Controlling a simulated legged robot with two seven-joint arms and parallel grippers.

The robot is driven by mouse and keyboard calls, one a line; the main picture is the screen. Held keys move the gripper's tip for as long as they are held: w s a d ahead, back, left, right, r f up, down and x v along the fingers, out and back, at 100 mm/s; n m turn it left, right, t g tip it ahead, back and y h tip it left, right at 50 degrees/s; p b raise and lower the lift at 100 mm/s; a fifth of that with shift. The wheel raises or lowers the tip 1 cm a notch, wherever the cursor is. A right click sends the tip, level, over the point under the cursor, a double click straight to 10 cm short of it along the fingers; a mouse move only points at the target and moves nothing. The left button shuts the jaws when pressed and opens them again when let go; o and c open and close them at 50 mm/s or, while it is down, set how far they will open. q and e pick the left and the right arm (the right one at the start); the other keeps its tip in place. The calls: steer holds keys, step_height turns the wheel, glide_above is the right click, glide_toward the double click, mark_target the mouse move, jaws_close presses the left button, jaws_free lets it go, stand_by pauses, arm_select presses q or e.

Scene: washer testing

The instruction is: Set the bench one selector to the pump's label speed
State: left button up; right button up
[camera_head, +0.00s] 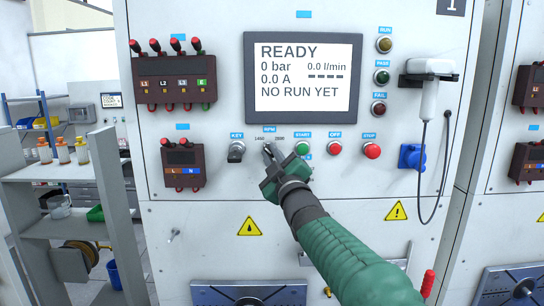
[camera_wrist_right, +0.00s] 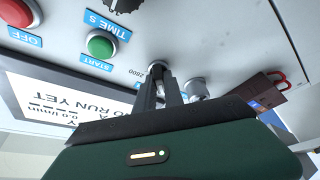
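The bench one panel has an RPM selector (camera_wrist_right: 157,70) under a small blue RPM label (camera_head: 269,129), with 1450 printed at its left and 2800 at its right. The screen (camera_head: 304,78) reads READY, 0 bar, NO RUN YET. My left gripper is out of view. No pump label is readable.
The key switch (camera_head: 236,151) is just left of the selector. The green START button (camera_head: 302,148) is close at its right, then red OFF (camera_head: 335,148) and STOP (camera_head: 372,151) buttons. A handheld scanner (camera_head: 428,103) with a hanging cable is farther right. A shelf (camera_head: 60,170) stands left.

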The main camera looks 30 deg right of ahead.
steer(key=o, duration=0.4)
steer(key=shift+w+a+f, duration=0.1)
steer(key=shift+f, duration=0.05)
steer(key=shift+o, duration=0.2)
steer(key=shift+s, duration=0.2)
steer(key=b+v, duration=0.1)
steer(key=v, duration=1.5)
steer(key=shift+a+b, duration=0.2)
steer(key=shift+b, duration=0.2)
steer(key=shift+s+f, duration=0.1)
steer(key=shift+f, duration=0.15)
